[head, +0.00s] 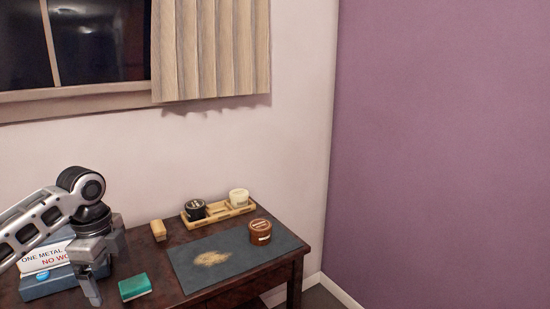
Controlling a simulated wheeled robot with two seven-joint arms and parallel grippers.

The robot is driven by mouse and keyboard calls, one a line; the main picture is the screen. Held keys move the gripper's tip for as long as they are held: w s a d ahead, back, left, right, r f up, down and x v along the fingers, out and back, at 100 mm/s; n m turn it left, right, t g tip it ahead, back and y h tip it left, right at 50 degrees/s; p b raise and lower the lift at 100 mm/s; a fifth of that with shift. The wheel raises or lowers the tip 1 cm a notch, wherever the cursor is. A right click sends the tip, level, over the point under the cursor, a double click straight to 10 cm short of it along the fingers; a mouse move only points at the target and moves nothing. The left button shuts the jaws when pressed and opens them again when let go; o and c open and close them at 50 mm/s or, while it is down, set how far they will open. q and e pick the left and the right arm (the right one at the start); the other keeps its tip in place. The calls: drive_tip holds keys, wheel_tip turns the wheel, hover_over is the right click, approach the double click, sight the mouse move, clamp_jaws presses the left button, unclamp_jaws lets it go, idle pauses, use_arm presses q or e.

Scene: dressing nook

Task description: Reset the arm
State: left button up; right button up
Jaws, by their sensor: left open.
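My left arm comes in from the left, over the left end of a dark wooden desk. Its gripper (102,268) is open and points down, with nothing visible between its fingers. It is in front of a stack of blue and white boxes (45,257) with partly readable lettering, and hides part of them. A green block (135,287) lies on the desk just right of the gripper, apart from it. My right gripper is out of view.
A dark mat (195,262) with a tan patch lies on the desk (150,258); a brown round container (260,232) stands on it. Behind is a wooden tray (216,217) with a black jar (195,209) and a white jar (239,197). A small wooden block (158,229) is left of it.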

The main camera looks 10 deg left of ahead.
use_arm(q)
drive_tip(key=s+d+f+n+t+h, duration=0.2)
drive_tip(key=d+f+n+t+h, duration=0.1)
drive_tip(key=d+f, duration=1.55)
drive_tip(key=s+d+f+n+t+h, duration=0.2)
drive_tip(key=s+d+f+n+t, duration=0.15)
drive_tip(key=s+d+n, duration=0.35)
drive_tip(key=s+a+r+n+t+y, duration=0.1)
drive_tip(key=s+r+n+t, duration=0.1)
drive_tip(key=s, duration=0.5)
drive_tip(key=shift+s+a+r+n+t+y, duration=0.15)
drive_tip(key=shift+s+r+n+t+y, duration=0.2)
drive_tip(key=shift+n+t, duration=0.65)
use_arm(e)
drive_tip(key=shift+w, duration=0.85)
